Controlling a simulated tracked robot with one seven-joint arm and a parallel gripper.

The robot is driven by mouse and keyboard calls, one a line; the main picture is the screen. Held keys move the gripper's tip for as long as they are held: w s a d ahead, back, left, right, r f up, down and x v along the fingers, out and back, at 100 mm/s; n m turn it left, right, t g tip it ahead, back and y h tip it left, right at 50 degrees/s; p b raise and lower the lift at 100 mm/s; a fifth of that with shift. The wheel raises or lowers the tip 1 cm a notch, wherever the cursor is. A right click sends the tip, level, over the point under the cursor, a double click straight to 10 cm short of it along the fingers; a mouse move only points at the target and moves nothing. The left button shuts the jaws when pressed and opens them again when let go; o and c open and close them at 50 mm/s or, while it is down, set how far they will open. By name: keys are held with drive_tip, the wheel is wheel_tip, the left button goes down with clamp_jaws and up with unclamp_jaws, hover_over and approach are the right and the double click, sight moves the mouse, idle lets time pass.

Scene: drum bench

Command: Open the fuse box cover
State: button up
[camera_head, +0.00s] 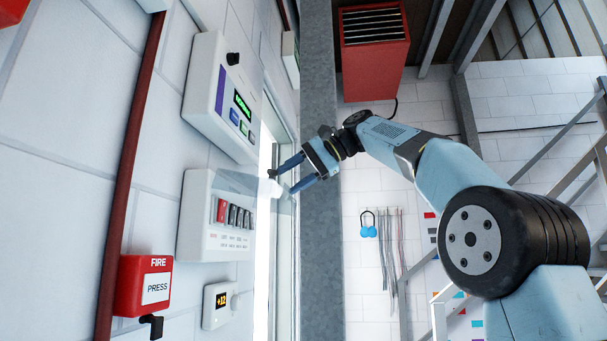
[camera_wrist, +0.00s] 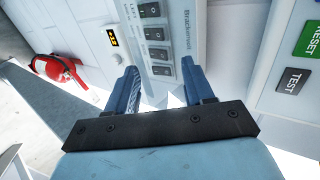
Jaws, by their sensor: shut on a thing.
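The white fuse box (camera_head: 212,248) is on the wall left of centre in the head view, with one red switch and several black ones. Its clear cover (camera_head: 240,183) stands out from the box toward my gripper. My gripper (camera_head: 279,183) is at the cover's outer edge, its two blue fingers around a small pale part there. The fingers are apart by the width of what they hold. In the wrist view, the fuse box's black switches (camera_wrist: 156,34) show beyond my gripper (camera_wrist: 162,82). The clear cover is hard to make out there.
A white panel with a green display (camera_head: 222,98) is just above the fuse box. A small display unit (camera_head: 218,305) and a red fire call point (camera_head: 146,286) are below. A red cabinet (camera_head: 374,55) hangs behind.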

drive_tip(key=v, duration=1.1)
drive_tip(key=shift+d, duration=0.35)
drive_tip(key=shift+r, duration=0.1)
idle(0.5)
